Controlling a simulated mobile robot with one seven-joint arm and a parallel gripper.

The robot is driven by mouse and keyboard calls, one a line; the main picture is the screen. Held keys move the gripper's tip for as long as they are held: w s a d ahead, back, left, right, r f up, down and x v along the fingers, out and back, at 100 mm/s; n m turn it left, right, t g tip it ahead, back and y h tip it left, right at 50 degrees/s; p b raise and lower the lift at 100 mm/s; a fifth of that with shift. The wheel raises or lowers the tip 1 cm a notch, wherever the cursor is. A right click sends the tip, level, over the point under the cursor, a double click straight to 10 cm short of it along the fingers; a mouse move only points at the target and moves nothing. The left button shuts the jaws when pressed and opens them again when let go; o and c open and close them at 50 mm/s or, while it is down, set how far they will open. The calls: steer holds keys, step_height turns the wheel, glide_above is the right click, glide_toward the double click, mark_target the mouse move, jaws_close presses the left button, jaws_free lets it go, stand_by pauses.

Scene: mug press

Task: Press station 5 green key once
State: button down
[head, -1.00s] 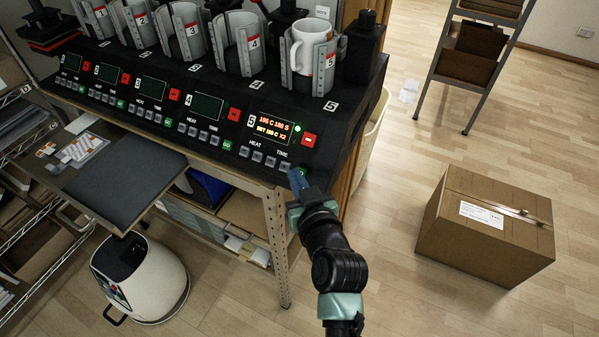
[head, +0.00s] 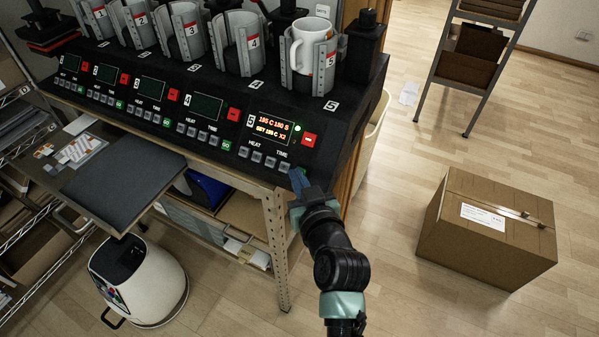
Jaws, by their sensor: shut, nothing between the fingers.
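The mug press (head: 352,140) is a long black machine with several numbered stations. Station 5 at its right end holds a white mug (head: 304,52) in a grey clamp. Its display (head: 271,126) is lit with orange text reading about 195 C 180 S and SET 195 C X2. A green light shows beside the display, with a red key (head: 309,139) below it. My gripper (head: 297,176) is shut and empty, its blue fingertips at the lower right corner of the station 5 panel. The station 5 green key is hidden behind the fingertips; I cannot tell whether they touch it.
Station 4's green key (head: 226,145) lies to the left of the station 5 buttons. A bench leg (head: 277,250) stands just left of my arm. A cardboard box (head: 487,230) sits on the floor at right, with clear floor around it.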

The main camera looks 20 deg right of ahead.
steer(key=shift+w+d+f+b, duration=0.1)
steer(key=shift+d+f+b, duration=0.1)
steer(key=shift+b, duration=0.1)
stand_by(0.5)
steer(key=shift+s+a+r+p, duration=0.4)
steer(key=shift+a+r+p, duration=0.2)
steer(key=shift+p, duration=0.25)
steer(key=s+a+r+p, duration=0.1)
steer(key=p, duration=0.1)
steer(key=s+a+r+p, duration=0.1)
steer(key=r+p, duration=0.1)
steer(key=shift+s+a+r+p, duration=0.1)
steer(key=shift+a+r+p, duration=0.15)
steer(key=shift+a+p, duration=0.15)
stand_by(0.5)
